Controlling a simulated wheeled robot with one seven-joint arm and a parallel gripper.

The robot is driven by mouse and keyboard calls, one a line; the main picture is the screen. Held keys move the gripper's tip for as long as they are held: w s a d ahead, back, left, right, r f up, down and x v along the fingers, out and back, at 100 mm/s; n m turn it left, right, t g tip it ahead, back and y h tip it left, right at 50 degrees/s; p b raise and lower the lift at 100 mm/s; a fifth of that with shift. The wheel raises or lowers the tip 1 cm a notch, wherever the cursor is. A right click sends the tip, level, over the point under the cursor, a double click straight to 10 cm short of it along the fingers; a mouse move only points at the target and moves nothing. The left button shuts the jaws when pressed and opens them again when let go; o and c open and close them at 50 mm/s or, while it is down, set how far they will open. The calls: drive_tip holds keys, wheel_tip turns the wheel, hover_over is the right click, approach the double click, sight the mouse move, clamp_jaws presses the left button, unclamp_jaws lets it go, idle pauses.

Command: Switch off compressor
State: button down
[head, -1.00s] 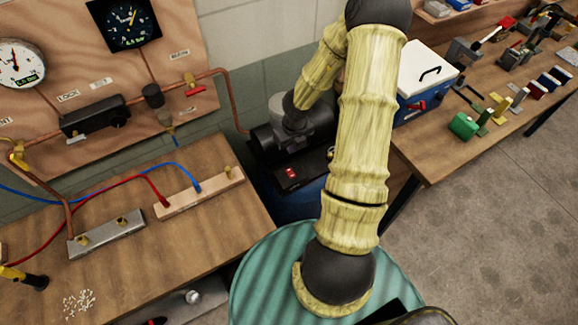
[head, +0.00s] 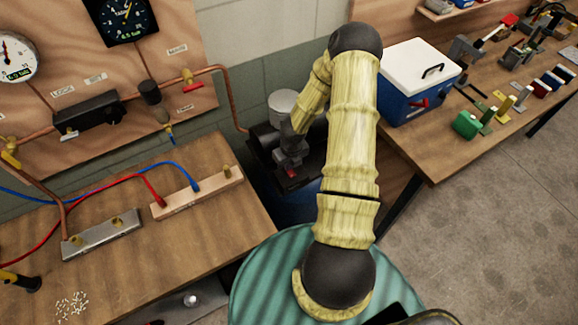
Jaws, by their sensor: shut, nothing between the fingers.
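The compressor (head: 262,143) stands on the floor between the two benches. Whether the tips touch the switch I cannot tell. My forearm hides the right part of the compressor.
A wooden bench (head: 205,260) with hose manifolds stands on the left, under a gauge board (head: 170,25) with copper piping. A blue box with a white lid (head: 410,65) stands on the right bench (head: 430,150). Bare floor (head: 480,235) lies at the right.

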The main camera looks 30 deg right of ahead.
drive_tip(key=shift+f, duration=0.55)
drive_tip(key=shift+w+f, duration=0.15)
drive_tip(key=shift+f, duration=0.1)
drive_tip(key=shift+r, duration=0.1)
drive_tip(key=shift+s+b, duration=0.3)
drive_tip(key=shift+b, duration=0.15)
drive_tip(key=shift+s+b, duration=0.55)
drive_tip(key=shift+r, duration=0.1)
